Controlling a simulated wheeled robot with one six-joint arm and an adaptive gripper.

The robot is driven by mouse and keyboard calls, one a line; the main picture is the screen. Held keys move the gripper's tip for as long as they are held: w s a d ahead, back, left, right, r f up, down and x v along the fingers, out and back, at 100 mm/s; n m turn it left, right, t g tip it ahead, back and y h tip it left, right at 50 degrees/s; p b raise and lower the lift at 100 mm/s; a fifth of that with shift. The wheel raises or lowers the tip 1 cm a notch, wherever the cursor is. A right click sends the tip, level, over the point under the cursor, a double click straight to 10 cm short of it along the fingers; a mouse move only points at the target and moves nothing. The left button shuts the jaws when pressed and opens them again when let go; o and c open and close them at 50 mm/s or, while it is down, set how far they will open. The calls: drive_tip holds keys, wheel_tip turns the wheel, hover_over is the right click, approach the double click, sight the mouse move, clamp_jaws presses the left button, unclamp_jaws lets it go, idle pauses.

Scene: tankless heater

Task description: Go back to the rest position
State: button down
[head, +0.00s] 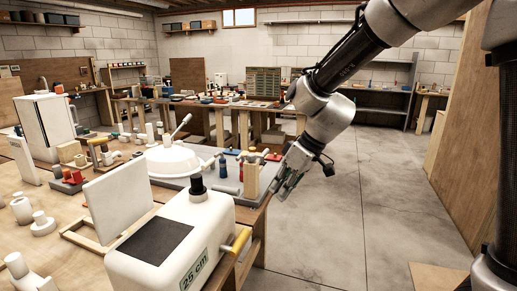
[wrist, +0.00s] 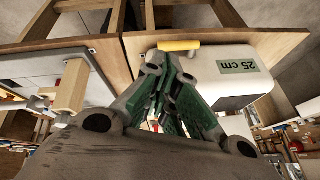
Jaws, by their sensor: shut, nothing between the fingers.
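My gripper (head: 288,187) hangs off the right edge of the workbench in the head view, over the grey floor. In the wrist view my gripper (wrist: 172,62) shows its fingers drawn together, shut and empty. A white box (head: 172,243) labelled "25 cm", with a black knob and a yellow handle (head: 241,241), stands on the bench's near corner. In the wrist view the white box (wrist: 205,88) and its yellow handle (wrist: 179,45) lie just beyond the fingertips. I cannot tell whether the fingers touch the handle.
A wooden block fitting (head: 251,178) stands on the grey panel near the bench edge beside my gripper. A white dome with a lever (head: 178,159) is farther left. Another bench (head: 215,103) runs along the back. The floor (head: 365,215) to the right is open.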

drive_tip(key=s+d+r+m+t+h, duration=0.1)
drive_tip(key=s+d+r+m+h, duration=0.1)
drive_tip(key=s+d, duration=0.4)
drive_tip(key=s+d+r+m+t+h, duration=0.1)
drive_tip(key=s+d+r+m, duration=0.3)
drive_tip(key=d, duration=1)
drive_tip(key=s+d+r+m+t+h, duration=0.1)
drive_tip(key=s+d+r+m+h, duration=0.1)
drive_tip(key=s+d, duration=0.7)
drive_tip(key=d+r+m, duration=0.1)
drive_tip(key=m, duration=0.1)
drive_tip(key=shift+s+d+r+m+h, duration=0.15)
drive_tip(key=shift+d+r+m+h, duration=0.15)
drive_tip(key=shift+d+r, duration=0.1)
